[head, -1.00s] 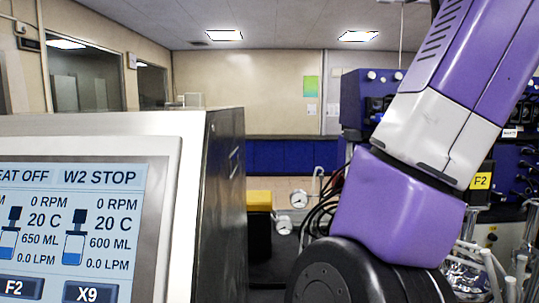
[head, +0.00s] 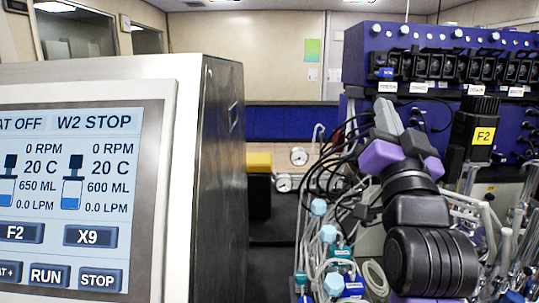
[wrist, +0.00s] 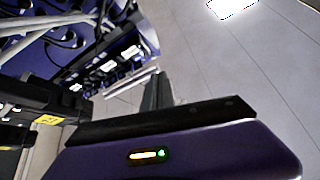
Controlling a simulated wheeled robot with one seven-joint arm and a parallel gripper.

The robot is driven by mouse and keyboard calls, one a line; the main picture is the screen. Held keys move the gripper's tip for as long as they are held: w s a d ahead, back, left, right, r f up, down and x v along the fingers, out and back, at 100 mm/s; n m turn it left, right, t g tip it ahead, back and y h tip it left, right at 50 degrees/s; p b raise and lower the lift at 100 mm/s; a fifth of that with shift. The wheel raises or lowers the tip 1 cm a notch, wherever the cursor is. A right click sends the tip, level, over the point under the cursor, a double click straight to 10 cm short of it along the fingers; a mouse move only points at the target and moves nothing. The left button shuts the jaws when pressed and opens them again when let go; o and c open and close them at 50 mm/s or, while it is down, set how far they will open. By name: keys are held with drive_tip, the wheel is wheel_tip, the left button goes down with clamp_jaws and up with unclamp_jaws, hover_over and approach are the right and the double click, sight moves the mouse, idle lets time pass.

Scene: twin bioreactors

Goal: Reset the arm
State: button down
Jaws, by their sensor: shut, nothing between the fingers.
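My gripper (head: 388,115) shows in the head view right of centre, pointing up and away in front of the blue bioreactor unit. Its grey fingers are together and hold nothing. My purple and black arm links below it are folded low at the right. In the wrist view the fingers (wrist: 158,92) show as a narrow dark pair beyond the purple gripper body, with the ceiling behind them. The gripper looks clear of the equipment in the pictures, but its distance from the blue unit is hard to judge.
A control panel (head: 80,190) with a touch screen stands close at the left. The blue unit (head: 440,50) fills the right, with a black F2 motor (head: 476,130). Cables, tubing and blue-capped fittings (head: 328,233) crowd around my arm. A yellow-topped box (head: 258,162) stands at the middle.

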drive_tip(key=s+f+n+y+b, duration=0.1)
drive_tip(key=s+f+n, duration=0.1)
drive_tip(key=s+f, duration=0.5)
drive_tip(key=s+a+f+n+g+y, duration=0.1)
drive_tip(key=s+f+n+y, duration=0.15)
drive_tip(key=f, duration=0.85)
drive_tip(key=s+f+n+y+b, duration=0.1)
drive_tip(key=s+f+n, duration=0.1)
drive_tip(key=s+f, duration=0.5)
drive_tip(key=s+f+g+b, duration=0.1)
drive_tip(key=s+f+g, duration=0.3)
drive_tip(key=s+f, duration=0.7)
drive_tip(key=s+d+f+m+g+h+b, duration=0.1)
drive_tip(key=s+f+g, duration=0.3)
drive_tip(key=s+f, duration=0.8)
drive_tip(key=s, duration=0.6)
drive_tip(key=shift+s+d, duration=0.2)
drive_tip(key=shift+r+h, duration=0.1)
drive_tip(key=shift+h, duration=0.15)
